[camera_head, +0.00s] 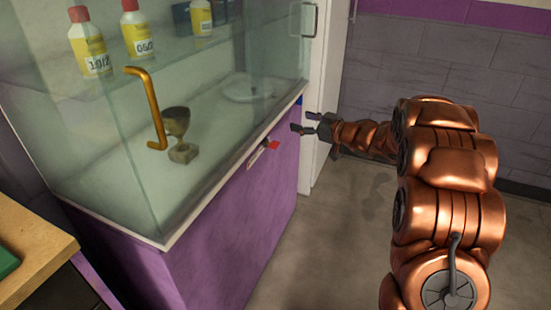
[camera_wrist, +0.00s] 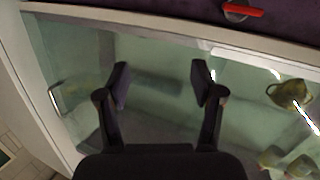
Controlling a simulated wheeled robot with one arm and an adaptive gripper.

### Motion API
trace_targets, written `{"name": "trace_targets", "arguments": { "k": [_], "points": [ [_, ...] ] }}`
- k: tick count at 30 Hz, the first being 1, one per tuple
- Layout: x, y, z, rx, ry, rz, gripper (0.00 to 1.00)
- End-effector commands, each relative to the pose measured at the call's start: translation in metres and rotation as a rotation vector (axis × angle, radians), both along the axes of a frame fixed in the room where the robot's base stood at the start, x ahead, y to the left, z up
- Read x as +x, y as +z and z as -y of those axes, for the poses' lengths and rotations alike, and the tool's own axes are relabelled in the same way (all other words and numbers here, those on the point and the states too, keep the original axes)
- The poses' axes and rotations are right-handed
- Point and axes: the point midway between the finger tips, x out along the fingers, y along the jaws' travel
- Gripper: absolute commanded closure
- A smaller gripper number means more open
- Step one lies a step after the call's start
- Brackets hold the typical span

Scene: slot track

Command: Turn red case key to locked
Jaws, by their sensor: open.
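The red case key (camera_head: 273,145) sits on the front of the purple case base, just under the glass, with a pale plate beside it. In the wrist view the red key (camera_wrist: 243,11) lies at the top edge, right of centre, on a round metal lock. My gripper (camera_head: 303,122) is open and empty, to the right of the key and apart from it. Its two dark fingers (camera_wrist: 161,83) stand spread in the wrist view, with the glass case behind them. Which way the key is turned I cannot tell.
The glass case (camera_head: 212,195) holds a trophy (camera_head: 177,135) and several yellow-labelled bottles (camera_head: 88,42). An orange handle (camera_head: 152,105) sticks out from the glass. A white cabinet (camera_head: 322,90) stands behind my gripper. A wooden counter (camera_head: 35,250) is at left. The floor (camera_head: 330,235) in front is clear.

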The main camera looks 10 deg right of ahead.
Motion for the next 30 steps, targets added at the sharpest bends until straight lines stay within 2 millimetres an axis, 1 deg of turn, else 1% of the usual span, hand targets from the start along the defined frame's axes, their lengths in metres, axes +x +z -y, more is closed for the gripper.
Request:
{"name": "trace_targets", "arguments": {
  "k": [1,3,7,9,13,16,30],
  "points": [
    [-0.005,-0.026,-0.003,0.036,0.06,0.001,0.33],
    [-0.015,-0.042,-0.012,0.086,0.146,0.003,0.33],
    [-0.034,-0.061,-0.022,0.154,0.268,0.003,0.33],
    [-0.041,-0.067,-0.026,0.182,0.312,0.002,0.33],
    [-0.048,-0.071,-0.03,0.205,0.35,-0.003,0.33],
    [-0.046,-0.071,-0.036,0.208,0.358,-0.003,0.33],
    [-0.012,-0.071,-0.082,0.207,0.355,-0.003,0.33]
  ]
}}
